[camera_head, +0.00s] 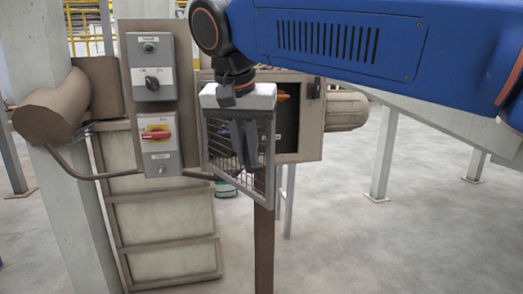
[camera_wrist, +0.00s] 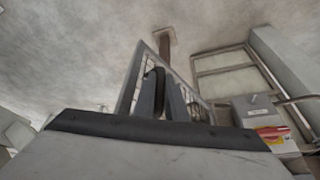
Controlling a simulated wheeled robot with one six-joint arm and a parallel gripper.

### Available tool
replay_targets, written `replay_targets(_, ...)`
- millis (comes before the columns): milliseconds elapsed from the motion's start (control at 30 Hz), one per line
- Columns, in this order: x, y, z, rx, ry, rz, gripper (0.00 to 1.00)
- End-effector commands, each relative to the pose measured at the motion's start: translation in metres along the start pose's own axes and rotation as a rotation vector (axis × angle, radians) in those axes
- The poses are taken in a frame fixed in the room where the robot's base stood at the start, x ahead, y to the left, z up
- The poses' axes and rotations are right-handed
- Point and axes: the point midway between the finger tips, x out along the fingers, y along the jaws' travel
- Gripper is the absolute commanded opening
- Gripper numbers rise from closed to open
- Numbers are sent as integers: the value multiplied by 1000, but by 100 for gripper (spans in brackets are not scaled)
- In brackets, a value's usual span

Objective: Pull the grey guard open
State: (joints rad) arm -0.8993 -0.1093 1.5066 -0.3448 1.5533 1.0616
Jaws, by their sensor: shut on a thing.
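The grey guard (camera_head: 270,160) is a mesh panel in a grey frame. It stands out at an angle from the front of a beige housing (camera_head: 310,125), whose dark opening shows to the right of it. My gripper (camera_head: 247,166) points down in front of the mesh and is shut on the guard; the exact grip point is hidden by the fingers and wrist. In the wrist view, my gripper (camera_wrist: 168,82) lies against the guard's frame (camera_wrist: 130,88), with mesh on both sides of the fingers.
A panel to the left carries a grey switch box (camera_head: 151,66) and a box with a red and yellow switch (camera_head: 157,134). A brown post (camera_head: 264,250) stands below the guard. A motor (camera_head: 346,111) sits at the right. The floor at the front right is clear.

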Motion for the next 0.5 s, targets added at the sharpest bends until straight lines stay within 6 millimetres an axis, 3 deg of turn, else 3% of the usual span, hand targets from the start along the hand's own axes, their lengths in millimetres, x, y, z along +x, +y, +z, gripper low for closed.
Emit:
replay_targets(200,-11,-46,29,-7,0,-1,0)
replay_targets(500,-19,-90,49,37,2,17,0)
